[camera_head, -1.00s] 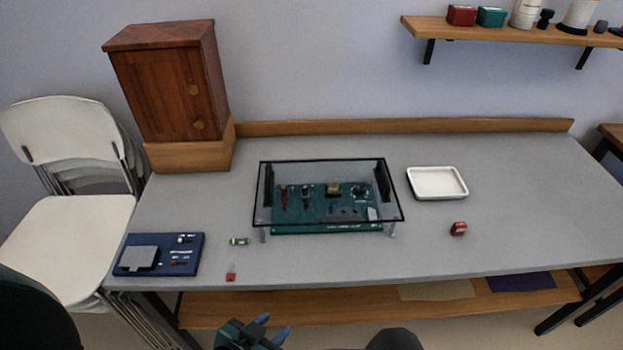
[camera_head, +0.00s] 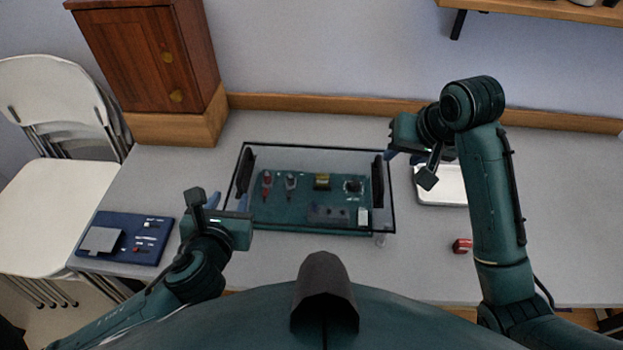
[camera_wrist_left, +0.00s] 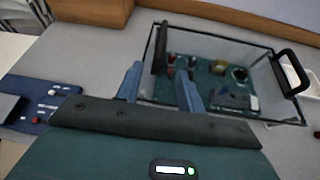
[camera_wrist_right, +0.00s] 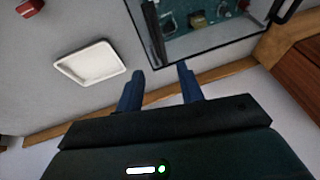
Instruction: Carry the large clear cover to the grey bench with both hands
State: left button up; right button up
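The large clear cover (camera_head: 315,156) has dark edges and a black handle at each end. It stands on the grey bench (camera_head: 565,210), over a green circuit board (camera_head: 290,207) with several parts on it. My left gripper (camera_head: 228,198) is open and empty beside the cover's left end. In the left wrist view, the left handle (camera_wrist_left: 160,50) lies ahead of the spread fingers (camera_wrist_left: 158,80). My right gripper (camera_head: 402,160) is near the cover's right end. In the right wrist view, its fingers (camera_wrist_right: 158,80) are spread and empty, with a handle (camera_wrist_right: 152,32) ahead.
A white tray (camera_head: 428,195) lies right of the cover, partly behind my right arm. A small red object (camera_head: 462,246) is nearby. A blue panel (camera_head: 125,239) lies at the bench's left. A wooden cabinet (camera_head: 145,55) stands at the back left, near white chairs (camera_head: 50,200).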

aim_at(242, 169)
pick_arm(q)
jog(key=shift+w+r+m, duration=0.1)
jog(key=shift+r+m, duration=0.05)
jog(key=shift+m, duration=0.55)
pick_arm(e)
jog(key=shift+w+r, duration=0.15)
jog(key=shift+r, duration=0.3)
